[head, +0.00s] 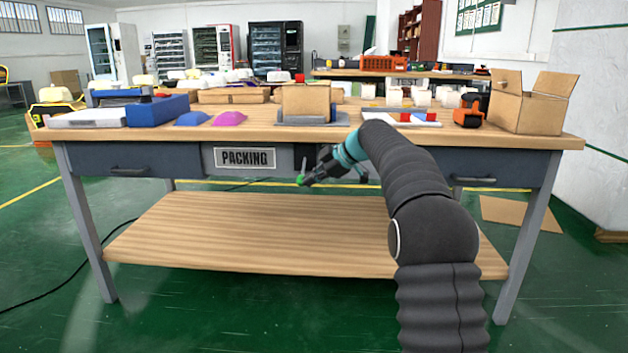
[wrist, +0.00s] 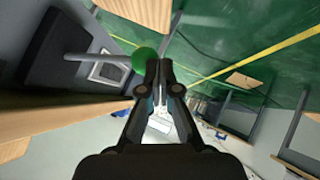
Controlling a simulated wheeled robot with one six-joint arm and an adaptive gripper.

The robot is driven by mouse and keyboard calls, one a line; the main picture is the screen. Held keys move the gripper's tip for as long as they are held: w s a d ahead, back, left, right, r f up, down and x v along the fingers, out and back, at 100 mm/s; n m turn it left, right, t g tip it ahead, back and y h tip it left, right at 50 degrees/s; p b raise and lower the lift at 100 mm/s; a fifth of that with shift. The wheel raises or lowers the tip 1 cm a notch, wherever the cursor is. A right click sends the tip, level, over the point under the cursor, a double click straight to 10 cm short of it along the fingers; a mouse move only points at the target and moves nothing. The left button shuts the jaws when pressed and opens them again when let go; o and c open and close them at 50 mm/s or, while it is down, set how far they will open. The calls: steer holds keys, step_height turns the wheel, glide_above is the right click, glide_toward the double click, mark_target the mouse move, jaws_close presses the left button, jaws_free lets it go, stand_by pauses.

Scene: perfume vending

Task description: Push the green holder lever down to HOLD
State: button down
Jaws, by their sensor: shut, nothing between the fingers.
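The lever shows in the wrist view as a grey rod (wrist: 92,57) ending in a round green knob (wrist: 144,60). The rod comes out of a dark plate (wrist: 58,50) on the table's front. In the head view the green knob (head: 300,180) is small, just below the table apron, right of the PACKING sign. My gripper (wrist: 159,66) is shut and empty, its fingertips right beside the knob. I cannot tell whether they touch it. In the head view my gripper (head: 308,179) reaches to the left and partly hides the lever area.
The packing table's wooden top (head: 260,125) holds an open cardboard box (head: 525,112), a blue box (head: 158,110) and several small goods. A PACKING sign (head: 245,158) is on the apron. A wooden lower shelf (head: 250,235) lies below.

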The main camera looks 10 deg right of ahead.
steer(key=shift+r+p, duration=0.35)
steer(key=shift+r, duration=0.35)
steer(key=s+d+r+b, duration=0.1)
steer(key=s+d+r, duration=0.4)
steer(key=s+d, duration=0.3)
steer(key=shift+s+b, duration=0.4)
steer(key=shift+s, duration=0.7)
steer(key=shift+d, duration=0.1)
